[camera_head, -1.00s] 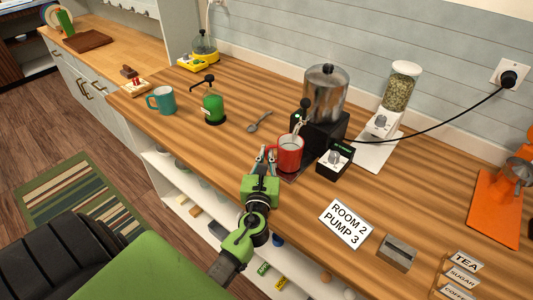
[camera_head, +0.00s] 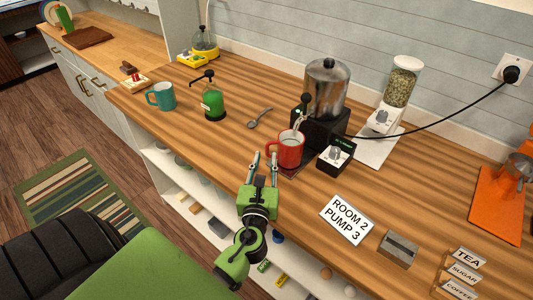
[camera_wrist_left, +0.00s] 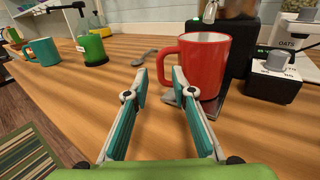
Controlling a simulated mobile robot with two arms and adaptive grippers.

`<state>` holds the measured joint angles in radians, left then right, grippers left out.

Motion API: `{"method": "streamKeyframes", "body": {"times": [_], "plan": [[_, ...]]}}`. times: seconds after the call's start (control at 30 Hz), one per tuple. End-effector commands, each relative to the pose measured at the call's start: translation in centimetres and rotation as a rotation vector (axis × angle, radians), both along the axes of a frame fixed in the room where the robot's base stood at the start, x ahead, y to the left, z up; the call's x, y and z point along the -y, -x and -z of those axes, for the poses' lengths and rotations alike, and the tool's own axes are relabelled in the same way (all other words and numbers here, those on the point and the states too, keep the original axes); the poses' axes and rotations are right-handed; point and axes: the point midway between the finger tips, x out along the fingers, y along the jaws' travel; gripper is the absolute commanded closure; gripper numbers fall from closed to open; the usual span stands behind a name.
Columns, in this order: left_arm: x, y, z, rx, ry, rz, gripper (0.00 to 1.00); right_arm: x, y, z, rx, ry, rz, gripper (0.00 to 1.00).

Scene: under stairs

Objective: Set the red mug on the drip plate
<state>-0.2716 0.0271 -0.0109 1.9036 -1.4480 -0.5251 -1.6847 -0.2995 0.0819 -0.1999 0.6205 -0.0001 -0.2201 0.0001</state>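The red mug (camera_head: 291,150) stands upright at the front of the black and silver dispenser (camera_head: 325,95), below its tap. A dark drip plate (camera_head: 288,172) shows under and in front of the mug. In the left wrist view the mug (camera_wrist_left: 205,62) stands just beyond the fingers, its handle towards the left, with a plate edge (camera_wrist_left: 224,98) beside its base. My left gripper (camera_head: 263,157) is open and empty, left of the mug and apart from it; its fingers (camera_wrist_left: 158,78) are spread in the wrist view. My right gripper is not in view.
A control box (camera_head: 335,156) stands right of the mug. A spoon (camera_head: 259,118), green pump bottle (camera_head: 213,104) and teal mug (camera_head: 162,97) lie to the left. A sign (camera_head: 346,220) is near the front edge. Bare counter lies left of the mug.

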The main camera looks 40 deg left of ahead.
Motion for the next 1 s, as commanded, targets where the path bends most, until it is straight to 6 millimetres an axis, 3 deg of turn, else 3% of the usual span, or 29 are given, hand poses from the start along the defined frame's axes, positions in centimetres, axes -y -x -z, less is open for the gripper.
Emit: {"method": "streamKeyframes", "body": {"times": [0.2, 0.4, 1.0], "plan": [[2.1, 4.0, 0.3, -0.002, 0.003, -0.001, 0.76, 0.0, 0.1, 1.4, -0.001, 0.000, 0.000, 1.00], [3.2, 5.8, 0.2, -0.001, 0.000, -0.001, 0.76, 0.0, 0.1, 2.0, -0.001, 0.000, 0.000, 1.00], [3.4, 6.2, 0.0, 0.001, 0.000, -0.002, 0.76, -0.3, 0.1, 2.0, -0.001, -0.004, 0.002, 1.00]]}}
